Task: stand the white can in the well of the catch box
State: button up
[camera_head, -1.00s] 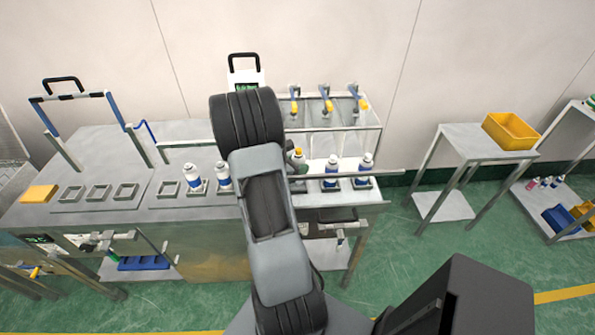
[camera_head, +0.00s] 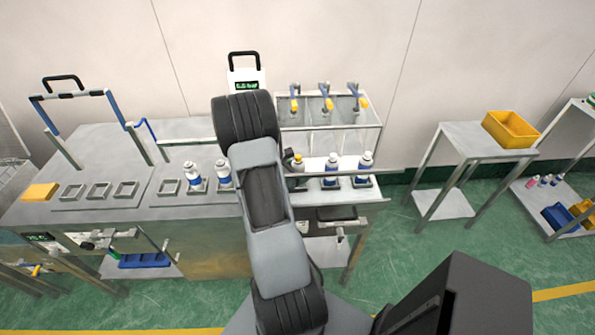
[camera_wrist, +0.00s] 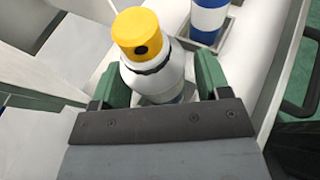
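The white can (camera_wrist: 152,70) has a yellow cap and stands between the green fingers of my gripper (camera_wrist: 160,82) in the wrist view. The fingers lie close against both sides of it, and my gripper appears shut on it. Its lower end is mostly hidden by the gripper. In the head view the can (camera_head: 297,166) shows just right of my arm, in line with two blue-and-white cans. My arm hides most of my gripper there. I cannot tell which thing is the catch box or see its well.
Blue-and-white cans stand at right (camera_head: 331,172) and left (camera_head: 194,177) on the bench (camera_head: 130,230). Empty square holders (camera_head: 98,192) and a yellow block (camera_head: 39,193) are further left. Behind the cans is a rack (camera_head: 340,108). A yellow bin (camera_head: 511,130) sits on the right table.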

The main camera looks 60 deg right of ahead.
jog(key=shift+r, duration=0.25)
jog(key=b+v, duration=0.1)
jog(key=v, duration=1.1)
jog(key=shift+f, duration=0.15)
jog(key=a+r+m+t+y, duration=0.2)
jog(key=a+r+m+y, duration=0.1)
jog(key=a, duration=0.4)
jog(key=a+r+m+t+y, duration=0.2)
jog(key=a+r+m+y, duration=0.1)
jog(key=a, duration=0.3)
jog(key=a+r+m+t+y, duration=0.2)
jog(key=a+r+m+y, duration=0.1)
jog(key=a+m, duration=0.2)
jog(key=shift+s+a+m, duration=0.15)
jog(key=shift+s+a, duration=0.05)
jog(key=shift+a, duration=0.45)
jog(key=shift+s+a+m, duration=0.15)
jog(key=shift+s+a, duration=0.05)
jog(key=shift+a, duration=0.45)
jog(key=a+r+t+y, duration=0.1)
jog(key=a, duration=0.1)
jog(key=a+r+m+t+y, duration=0.1)
jog(key=a, duration=0.2)
jog(key=a+r+m+t+y, duration=0.1)
jog(key=a+y, duration=0.1)
jog(key=shift+s+a+r, duration=0.2)
jog(key=shift+s+r, duration=0.05)
jog(key=shift+r, duration=0.15)
jog(key=shift+c, duration=0.2)
